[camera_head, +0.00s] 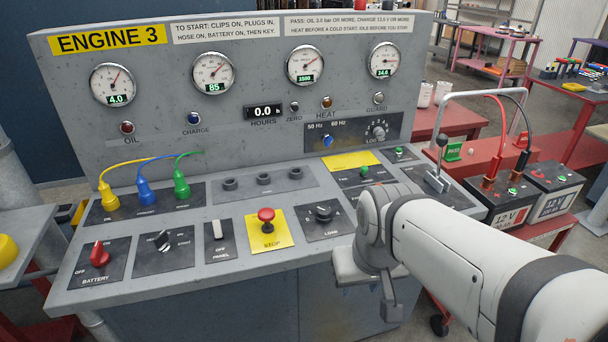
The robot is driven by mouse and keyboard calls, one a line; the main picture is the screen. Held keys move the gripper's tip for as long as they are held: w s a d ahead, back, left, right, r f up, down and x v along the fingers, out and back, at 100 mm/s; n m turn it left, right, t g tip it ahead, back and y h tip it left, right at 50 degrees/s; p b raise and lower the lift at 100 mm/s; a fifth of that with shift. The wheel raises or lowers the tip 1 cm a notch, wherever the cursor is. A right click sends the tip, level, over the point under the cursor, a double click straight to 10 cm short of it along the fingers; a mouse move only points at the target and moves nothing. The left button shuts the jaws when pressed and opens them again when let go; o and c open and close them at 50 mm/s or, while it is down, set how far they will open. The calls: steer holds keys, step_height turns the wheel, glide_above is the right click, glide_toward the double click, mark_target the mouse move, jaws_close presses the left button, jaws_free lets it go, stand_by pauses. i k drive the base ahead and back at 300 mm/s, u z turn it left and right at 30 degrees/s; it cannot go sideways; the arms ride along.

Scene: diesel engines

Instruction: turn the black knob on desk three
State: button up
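Desk three is the grey console (330,72) with a yellow ENGINE 3 sign (108,39). A black knob (323,212) sits on the dark LOAD plate, right of the red STOP button, with its pointer toward the upper left. Another dark knob with a pale pointer (162,241) is on a plate farther left, and a grey knob (378,131) is on the upright panel. My arm comes in from the lower right. My gripper (390,300) seems to be the grey part hanging by the desk's front edge, apart from the LOAD knob. Its fingers are not clear.
A red STOP button (266,219) on yellow and a red battery switch (100,254) stand left of the LOAD knob. A lever (439,166) stands at the right. Batteries (510,205) with red and black clips stand beyond it.

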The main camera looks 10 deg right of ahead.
mark_target(324, 215)
steer(key=u, duration=1.8)
steer(key=k, duration=0.85)
steer(key=z, duration=0.95)
steer(key=i, duration=0.95)
